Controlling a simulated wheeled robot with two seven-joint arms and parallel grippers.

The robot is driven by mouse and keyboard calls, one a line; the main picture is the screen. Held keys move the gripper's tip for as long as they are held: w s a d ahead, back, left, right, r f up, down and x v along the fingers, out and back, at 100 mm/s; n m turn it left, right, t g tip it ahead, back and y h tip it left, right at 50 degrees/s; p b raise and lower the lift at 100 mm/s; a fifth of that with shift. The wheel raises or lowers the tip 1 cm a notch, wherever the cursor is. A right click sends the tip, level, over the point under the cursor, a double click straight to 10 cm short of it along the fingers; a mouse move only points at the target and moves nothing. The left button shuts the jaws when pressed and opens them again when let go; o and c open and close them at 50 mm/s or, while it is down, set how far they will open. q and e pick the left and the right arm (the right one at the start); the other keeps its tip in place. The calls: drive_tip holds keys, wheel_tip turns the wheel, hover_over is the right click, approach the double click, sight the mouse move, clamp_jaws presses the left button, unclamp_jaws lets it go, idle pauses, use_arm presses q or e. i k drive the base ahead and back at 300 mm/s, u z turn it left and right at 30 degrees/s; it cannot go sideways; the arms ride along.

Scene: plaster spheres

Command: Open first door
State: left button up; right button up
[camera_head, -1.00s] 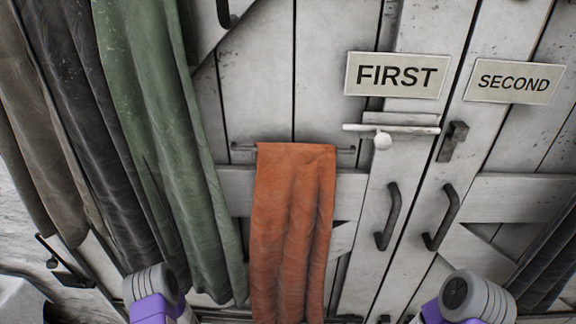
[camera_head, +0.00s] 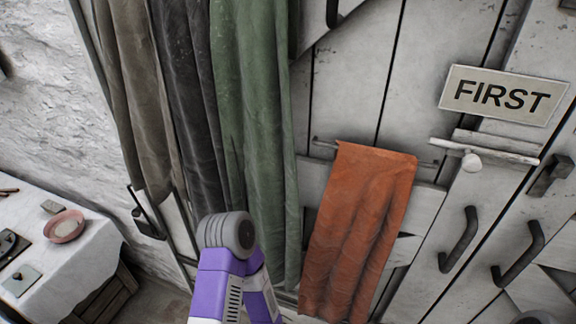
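The first door (camera_head: 345,90) is a white plank door with a FIRST sign (camera_head: 501,95) at its upper right. A pale sliding bolt (camera_head: 485,152) with a round knob lies across the seam below the sign, its end near a dark catch (camera_head: 550,175). A dark curved handle (camera_head: 459,240) sits below the bolt, left of the seam. The door is shut. My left arm shows at the bottom centre and a bit of my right arm at the bottom right edge. Neither gripper is in view.
An orange cloth (camera_head: 358,232) hangs from a rail on the door. Green (camera_head: 252,130), dark and brown curtains hang to the left. A white-covered table (camera_head: 85,262) with a pink bowl (camera_head: 65,227) stands at the far left. A second handle (camera_head: 518,254) is right of the seam.

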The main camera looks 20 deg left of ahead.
sight(271, 113)
drive_tip(key=z, duration=1.4)
drive_tip(key=k, duration=0.85)
drive_tip(key=u, duration=1.35)
drive_tip(key=i, duration=0.5)
drive_tip(key=u, duration=0.05)
